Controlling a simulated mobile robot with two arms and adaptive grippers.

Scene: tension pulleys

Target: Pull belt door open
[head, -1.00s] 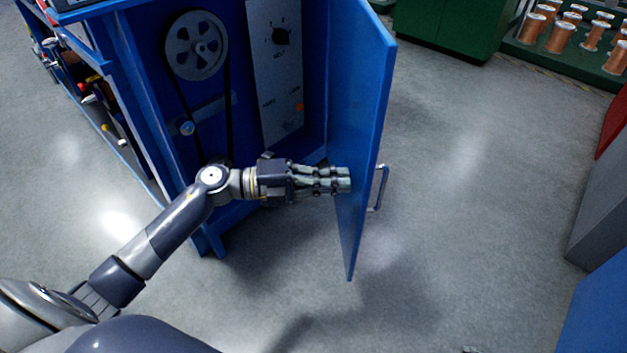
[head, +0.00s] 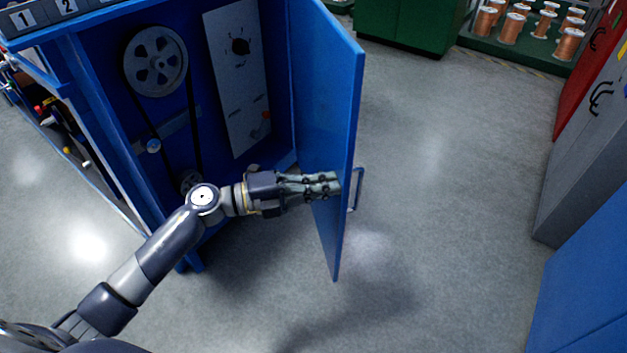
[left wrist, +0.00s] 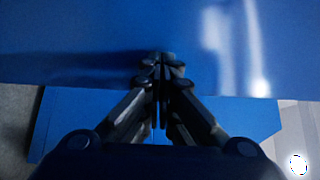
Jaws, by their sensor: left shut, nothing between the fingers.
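The blue belt door (head: 325,130) stands wide open on the right side of the blue cabinet. Its metal handle (head: 358,188) shows on the far outer face. My left gripper (head: 335,184) is shut and empty, its fingertips at the inner face of the door near its free edge; I cannot tell for sure whether they touch. In the left wrist view the shut fingers (left wrist: 163,62) point at the blue door face (left wrist: 80,35). Inside the cabinet are a large grey pulley (head: 156,61), a belt and a smaller pulley partly hidden by my arm. My right gripper is not in view.
A grey control panel (head: 238,75) with a black knob is inside the cabinet. Free grey floor (head: 430,200) lies to the right of the door. Grey and blue cabinets (head: 585,170) stand at the right edge, and copper spools (head: 513,28) at the back right.

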